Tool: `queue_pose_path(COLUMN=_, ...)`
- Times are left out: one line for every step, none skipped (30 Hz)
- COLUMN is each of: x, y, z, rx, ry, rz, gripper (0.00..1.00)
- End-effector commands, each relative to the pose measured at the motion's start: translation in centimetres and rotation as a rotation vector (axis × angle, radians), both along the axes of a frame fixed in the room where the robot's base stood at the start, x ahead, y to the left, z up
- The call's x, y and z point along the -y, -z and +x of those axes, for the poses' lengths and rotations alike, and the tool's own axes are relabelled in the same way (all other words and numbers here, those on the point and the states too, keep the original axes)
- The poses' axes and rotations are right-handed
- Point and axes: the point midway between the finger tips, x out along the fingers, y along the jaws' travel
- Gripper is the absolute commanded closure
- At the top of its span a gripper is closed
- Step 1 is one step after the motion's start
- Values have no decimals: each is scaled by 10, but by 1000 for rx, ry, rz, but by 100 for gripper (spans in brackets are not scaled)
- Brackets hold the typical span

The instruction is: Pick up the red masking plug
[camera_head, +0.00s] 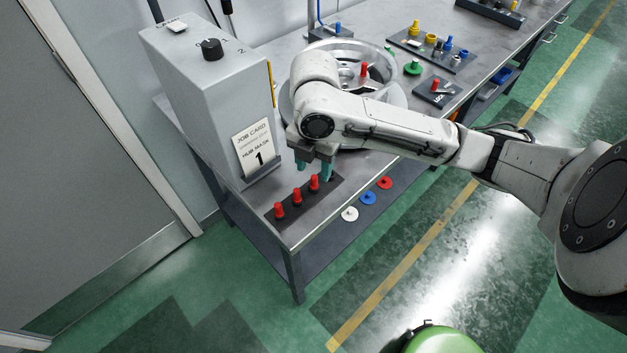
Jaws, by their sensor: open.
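Several red plugs are in view. Three red plugs (297,195) stand upright in a diagonal row on a dark plate (322,202) at the table's near corner. Another red plug (364,69) shows at the wheel, and a small red one (435,84) on a dark block. I cannot tell from looks alone which is the masking plug. My gripper (314,167) points down with its teal fingers apart, just above and behind the farthest plug of the row. It appears empty; the gap to that plug is hard to judge.
A grey box with a knob (211,50) and a job card (254,148) stands left of my gripper. A metal wheel (393,97) lies behind, partly hidden by my arm. Red, blue and white discs (368,198) lie below the table's front edge. A rack of coloured plugs (464,65) stands farther back.

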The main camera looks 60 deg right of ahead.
Motion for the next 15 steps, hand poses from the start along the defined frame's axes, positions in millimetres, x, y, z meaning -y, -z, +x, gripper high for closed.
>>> queue_pose_path(x=0, y=5, z=0, rx=-3, ry=2, rz=3, gripper=49)
queue_pose_path(x=-1, y=9, z=-1, rx=-3, ry=2, rz=3, gripper=49)
queue_pose_path(x=-1, y=14, z=0, rx=-4, ry=2, rz=3, gripper=49)
queue_pose_path(x=-1, y=19, z=0, rx=-4, ry=2, rz=4, gripper=49)
queue_pose_path(x=-1, y=23, z=0, rx=-4, ry=2, rz=2, gripper=49)
queue_pose_path(x=-1, y=30, z=0, rx=-3, ry=1, rz=3, gripper=49)
queue_pose_path(x=-1, y=34, z=0, rx=-3, ry=3, rz=2, gripper=49)
queue_pose_path(x=0, y=38, z=0, rx=-3, ry=3, rz=2, gripper=49)
queue_pose_path(x=-1, y=42, z=0, rx=-3, ry=2, rz=3, gripper=49)
queue_pose_path(x=-1, y=44, z=0, rx=-2, ry=1, rz=3, gripper=49)
queue_pose_path(x=-1, y=46, z=0, rx=-2, ry=1, rz=3, gripper=49)
queue_pose_path(x=-1, y=48, z=0, rx=-2, ry=1, rz=1, gripper=49)
queue_pose_path(x=-1, y=48, z=0, rx=-2, ry=1, rz=1, gripper=49)
queue_pose_path(x=-1, y=49, z=0, rx=-2, ry=1, rz=1, gripper=49)
queue_pose_path(x=-1, y=49, z=0, rx=-1, ry=0, rz=1, gripper=49)
